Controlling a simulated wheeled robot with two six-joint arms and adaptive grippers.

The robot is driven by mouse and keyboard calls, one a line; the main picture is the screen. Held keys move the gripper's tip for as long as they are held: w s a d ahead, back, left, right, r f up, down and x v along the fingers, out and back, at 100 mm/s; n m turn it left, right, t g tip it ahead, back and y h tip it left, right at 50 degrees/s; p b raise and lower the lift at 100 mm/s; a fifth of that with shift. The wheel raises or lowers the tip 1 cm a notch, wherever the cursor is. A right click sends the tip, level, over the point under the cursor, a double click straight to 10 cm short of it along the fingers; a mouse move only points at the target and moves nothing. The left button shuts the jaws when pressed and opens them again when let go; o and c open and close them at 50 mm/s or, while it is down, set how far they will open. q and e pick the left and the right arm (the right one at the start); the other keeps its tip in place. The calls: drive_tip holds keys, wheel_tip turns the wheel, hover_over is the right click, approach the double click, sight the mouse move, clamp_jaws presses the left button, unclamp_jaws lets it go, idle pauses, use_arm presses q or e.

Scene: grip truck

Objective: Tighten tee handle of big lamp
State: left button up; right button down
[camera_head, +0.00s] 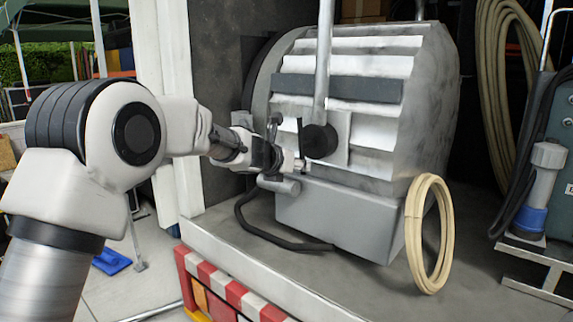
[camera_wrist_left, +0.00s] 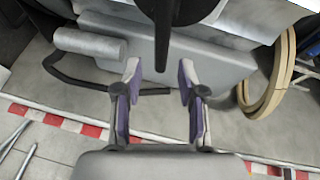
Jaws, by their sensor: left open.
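The big lamp (camera_head: 345,100), a large grey drum with white slats, stands on the truck bed. A thin dark bar, apparently the tee handle (camera_head: 300,132), stands upright at its side, near the black round hub. In the left wrist view the handle (camera_wrist_left: 162,30) hangs from the top edge, and its lower end is between my fingertips. My left gripper (camera_head: 290,161) is open at the lamp's side. In the wrist view its purple-padded fingers (camera_wrist_left: 160,72) are apart, with a gap on each side of the handle. My right gripper is not in view.
A metal pole (camera_head: 325,65) runs up from the hub (camera_head: 320,141). A grey cylinder (camera_head: 280,185) sticks out below my gripper, with a black cable (camera_head: 270,236) beneath. A cream hose coil (camera_head: 415,240) leans on the lamp's right. The bed's front edge is clear.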

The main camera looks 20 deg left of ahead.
use_arm(q)
drive_tip(key=v, duration=0.7)
drive_tip(key=shift+s, duration=0.3)
drive_tip(key=shift+r, duration=0.1)
